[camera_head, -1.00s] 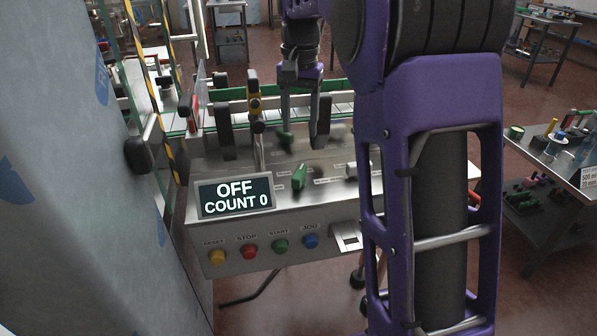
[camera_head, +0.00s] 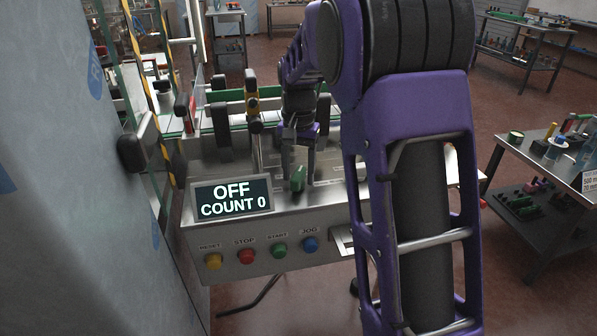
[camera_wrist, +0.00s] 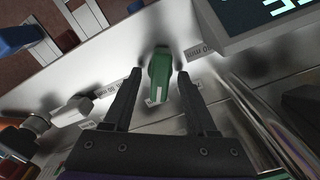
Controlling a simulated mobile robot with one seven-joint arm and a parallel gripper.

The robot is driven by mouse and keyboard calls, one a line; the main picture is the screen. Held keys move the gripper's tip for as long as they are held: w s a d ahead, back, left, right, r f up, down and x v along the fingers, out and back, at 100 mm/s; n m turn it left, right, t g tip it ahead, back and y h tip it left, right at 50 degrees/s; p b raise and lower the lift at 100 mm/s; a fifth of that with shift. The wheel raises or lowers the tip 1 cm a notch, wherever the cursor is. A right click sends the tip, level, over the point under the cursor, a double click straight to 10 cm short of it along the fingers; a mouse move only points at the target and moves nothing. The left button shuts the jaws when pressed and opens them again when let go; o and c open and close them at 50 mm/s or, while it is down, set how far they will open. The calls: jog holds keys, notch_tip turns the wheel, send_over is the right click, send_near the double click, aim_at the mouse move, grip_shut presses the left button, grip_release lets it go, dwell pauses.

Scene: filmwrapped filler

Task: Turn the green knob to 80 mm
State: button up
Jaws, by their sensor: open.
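The green knob (camera_head: 298,179) sits on the metal panel of the machine, just right of the display. In the wrist view the green knob (camera_wrist: 160,72) stands between and slightly beyond the tips of my gripper (camera_wrist: 159,80). A white pointer line shows on it.
The display (camera_head: 233,197) reads OFF, COUNT 0. Below it are the yellow (camera_head: 213,261), red (camera_head: 246,256), green (camera_head: 279,250) and blue (camera_head: 310,244) buttons. A white knob (camera_wrist: 73,111) is near my gripper. A wrapped sheet (camera_head: 60,180) stands at left.

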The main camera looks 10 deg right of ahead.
grip_shut()
jog(key=shift+r+n, duration=0.1)
jog(key=shift+n, duration=0.2)
jog(key=shift+n+p, duration=0.75)
jog(key=shift+n, duration=0.15)
jog(key=n+p, duration=0.1)
jog(key=n, duration=0.2)
jog(key=shift+n+p, duration=0.3)
jog(key=shift+p, duration=0.05)
jog(key=n+p, duration=0.2)
jog(key=n, duration=0.4)
jog(key=shift+a+p, duration=0.1)
jog(key=shift+p, duration=0.25)
jog(key=n+p, duration=0.2)
jog(key=n, duration=0.4)
jog(key=shift+n+p, duration=0.3)
jog(key=n+p, duration=0.1)
jog(key=n, duration=0.4)
jog(key=shift+a, duration=0.1)
